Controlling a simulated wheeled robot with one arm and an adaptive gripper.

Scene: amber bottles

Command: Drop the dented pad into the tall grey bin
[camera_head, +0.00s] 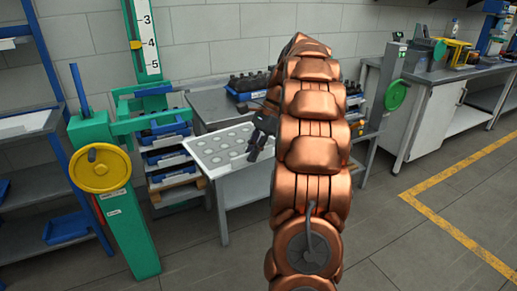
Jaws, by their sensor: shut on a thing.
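A pale tray (195,150) with several round grey pads (220,158) in it lies on the grey bench, left of my arm. My gripper (256,151) is dark and points down over the tray's right end. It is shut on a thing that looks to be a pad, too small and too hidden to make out. I cannot tell from this view whether any pad is dented. My copper arm covers the middle of the view and hides part of the bench behind it. I see no tall grey bin that I can be sure of.
A green machine with a yellow handwheel (100,168) stands close on the left, beside a blue-framed shelf (22,195). A workbench (425,110) runs along the right wall. The floor at the right is clear, with yellow lines.

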